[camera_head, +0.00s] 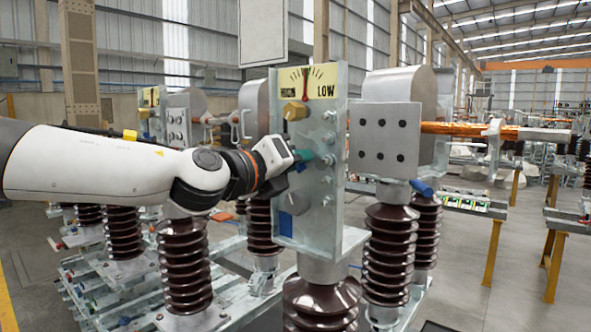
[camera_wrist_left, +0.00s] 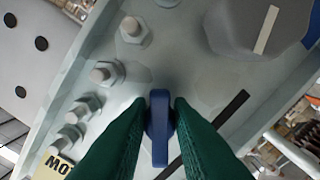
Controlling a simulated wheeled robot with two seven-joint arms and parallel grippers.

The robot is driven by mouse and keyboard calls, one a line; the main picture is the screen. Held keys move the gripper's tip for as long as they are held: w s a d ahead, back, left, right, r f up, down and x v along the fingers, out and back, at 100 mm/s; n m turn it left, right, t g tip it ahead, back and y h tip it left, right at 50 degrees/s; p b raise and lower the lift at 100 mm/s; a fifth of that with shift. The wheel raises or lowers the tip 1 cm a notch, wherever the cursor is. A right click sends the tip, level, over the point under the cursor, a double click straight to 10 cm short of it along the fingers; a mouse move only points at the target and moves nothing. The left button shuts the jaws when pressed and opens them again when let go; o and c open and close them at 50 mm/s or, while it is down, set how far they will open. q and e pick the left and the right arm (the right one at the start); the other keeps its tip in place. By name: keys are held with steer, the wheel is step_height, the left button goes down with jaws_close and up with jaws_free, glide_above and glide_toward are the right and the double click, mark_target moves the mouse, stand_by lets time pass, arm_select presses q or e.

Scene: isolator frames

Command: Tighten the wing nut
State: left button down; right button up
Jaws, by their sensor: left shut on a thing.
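The wing nut (camera_wrist_left: 159,125) is a blue, flat-winged piece on the face of a pale grey metal panel (camera_head: 326,95). In the left wrist view it stands between the two green fingertips of my left gripper (camera_wrist_left: 159,112), which is shut on it. A black slanted mark lies on the panel beside it. In the head view my left gripper (camera_head: 302,157) reaches the middle of the panel from the left and mostly hides the wing nut. My right gripper is in neither view.
A grey knob (camera_wrist_left: 258,25) with a white line sits near the wing nut. Hex bolts (camera_wrist_left: 104,72) line the panel's edge. A yellow dial (camera_head: 308,82) and brass knob (camera_head: 295,111) are above. Brown ribbed insulators (camera_head: 390,250) stand below and beside.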

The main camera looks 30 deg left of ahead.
arm_select(q)
steer(key=m, duration=0.1)
steer(key=m+b, duration=0.2)
steer(key=m, duration=0.1)
steer(key=shift+f, duration=0.25)
steer(key=shift+r+m+b, duration=0.1)
steer(key=shift+m+b, duration=0.5)
steer(key=shift+m, duration=0.2)
steer(key=c, duration=1.3)
jaws_free()
steer(key=shift+r, duration=0.1)
